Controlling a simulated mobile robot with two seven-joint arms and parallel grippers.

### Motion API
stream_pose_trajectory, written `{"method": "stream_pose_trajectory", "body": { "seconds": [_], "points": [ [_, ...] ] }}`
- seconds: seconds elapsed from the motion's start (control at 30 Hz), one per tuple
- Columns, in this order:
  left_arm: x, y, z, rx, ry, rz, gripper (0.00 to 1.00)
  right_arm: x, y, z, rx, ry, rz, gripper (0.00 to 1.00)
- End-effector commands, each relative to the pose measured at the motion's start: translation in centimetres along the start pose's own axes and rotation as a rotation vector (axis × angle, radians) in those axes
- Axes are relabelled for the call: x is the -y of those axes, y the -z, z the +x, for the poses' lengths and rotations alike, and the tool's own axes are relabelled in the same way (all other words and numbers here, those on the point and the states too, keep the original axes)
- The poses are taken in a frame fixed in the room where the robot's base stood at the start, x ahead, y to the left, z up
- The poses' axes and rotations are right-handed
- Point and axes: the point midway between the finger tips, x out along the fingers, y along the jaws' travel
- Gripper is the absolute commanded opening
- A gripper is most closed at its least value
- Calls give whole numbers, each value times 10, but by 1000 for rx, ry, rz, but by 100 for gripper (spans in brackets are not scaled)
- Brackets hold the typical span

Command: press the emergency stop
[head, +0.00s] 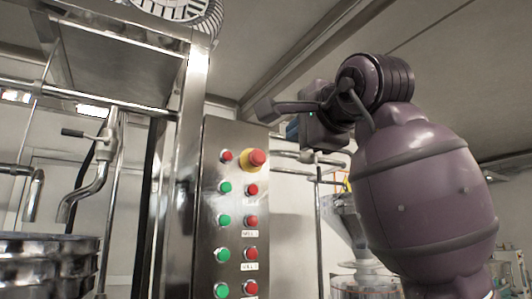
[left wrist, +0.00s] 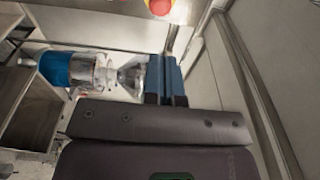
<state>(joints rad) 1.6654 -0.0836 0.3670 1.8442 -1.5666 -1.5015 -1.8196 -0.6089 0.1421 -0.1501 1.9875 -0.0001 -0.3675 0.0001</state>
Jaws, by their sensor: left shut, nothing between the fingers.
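The emergency stop is a large red mushroom button (head: 257,158) on a yellow base, at the upper right of a steel control panel (head: 236,235). It also shows at the top edge of the left wrist view (left wrist: 160,6), partly cut off. My left gripper (head: 290,130) is to the right of the button and slightly above it in the head view, apart from it. Its blue fingers (left wrist: 164,58) are shut together with nothing between them, and the button appears beyond their tips. My right gripper is not in view.
Below the emergency stop, the panel has rows of green buttons (head: 224,188) and smaller red buttons (head: 251,189). A steel frame post (head: 184,170) stands left of the panel. A clear funnel (head: 347,222) and pipes stand behind my arm.

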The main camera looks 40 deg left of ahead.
Motion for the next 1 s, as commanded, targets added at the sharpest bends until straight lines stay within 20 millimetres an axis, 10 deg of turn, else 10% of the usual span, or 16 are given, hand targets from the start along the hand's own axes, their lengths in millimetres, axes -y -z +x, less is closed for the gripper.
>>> {"method": "stream_pose_trajectory", "body": {
  "seconds": [1.0],
  "points": [
    [1,0,134,0,0,-1,0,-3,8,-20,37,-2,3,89]
  ]
}}
